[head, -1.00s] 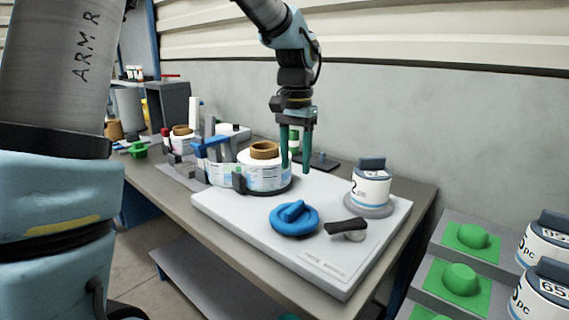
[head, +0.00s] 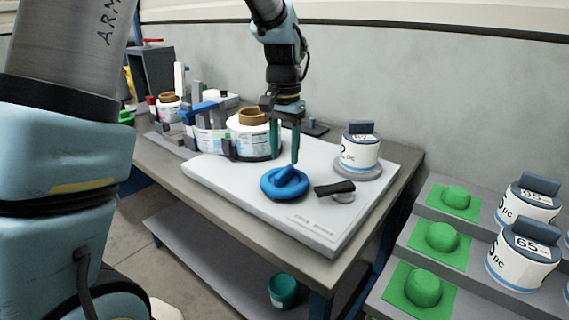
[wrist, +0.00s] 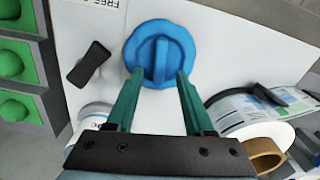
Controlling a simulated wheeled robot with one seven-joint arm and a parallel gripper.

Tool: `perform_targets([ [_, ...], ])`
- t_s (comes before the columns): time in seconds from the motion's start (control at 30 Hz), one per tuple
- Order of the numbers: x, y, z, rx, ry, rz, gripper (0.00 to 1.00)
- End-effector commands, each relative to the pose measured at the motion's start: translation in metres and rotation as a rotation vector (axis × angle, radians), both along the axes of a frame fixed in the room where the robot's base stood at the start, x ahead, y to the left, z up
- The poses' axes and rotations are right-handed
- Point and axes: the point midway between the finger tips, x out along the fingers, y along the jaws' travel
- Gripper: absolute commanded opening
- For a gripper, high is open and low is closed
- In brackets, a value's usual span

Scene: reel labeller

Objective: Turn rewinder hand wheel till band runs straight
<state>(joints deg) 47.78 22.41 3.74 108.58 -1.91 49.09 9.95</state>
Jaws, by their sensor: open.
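The blue hand wheel (head: 284,184) with a raised grip bar lies flat on the white machine plate (head: 232,184). In the wrist view the wheel (wrist: 160,52) is just beyond my fingertips, with its bar pointing between them. My gripper (head: 284,158) has two green fingers, is open and empty, and hangs above and behind the wheel; its fingers (wrist: 157,75) also show in the wrist view. The rewinder reel (head: 254,138) with a brown core stands behind left, carrying the printed label band (head: 208,141). I cannot tell whether the band runs straight.
A black-handled lever (head: 335,189) sits right of the wheel. A white weight (head: 360,148) with a dark top stands at the plate's back right. A stepped rack (head: 395,275) with green pads and more weights stands at the right. The plate's front is clear.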

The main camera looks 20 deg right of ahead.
Motion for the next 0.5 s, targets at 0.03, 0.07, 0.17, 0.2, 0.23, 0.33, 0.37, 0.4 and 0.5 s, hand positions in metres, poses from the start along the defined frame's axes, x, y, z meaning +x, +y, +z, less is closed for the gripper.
perform_targets([
  [0.03, -0.001, 0.001, -0.009, 0.003, 0.002, 0.0, 0.53],
  [0.07, -0.001, 0.001, -0.014, 0.004, 0.003, 0.0, 0.53],
  [0.17, 0.0, 0.0, -0.027, 0.002, 0.002, -0.001, 0.53],
  [0.2, 0.0, 0.0, -0.031, 0.002, 0.002, -0.001, 0.53],
  [0.23, -0.001, 0.001, -0.034, 0.002, 0.002, -0.001, 0.53],
  [0.33, 0.0, 0.0, -0.04, 0.001, 0.001, -0.001, 0.53],
  [0.37, 0.0, 0.0, -0.042, 0.001, 0.001, -0.001, 0.53],
  [0.4, 0.0, 0.0, -0.043, 0.001, 0.001, -0.001, 0.53],
  [0.5, 0.0, 0.0, -0.043, 0.0, 0.0, -0.001, 0.53],
])
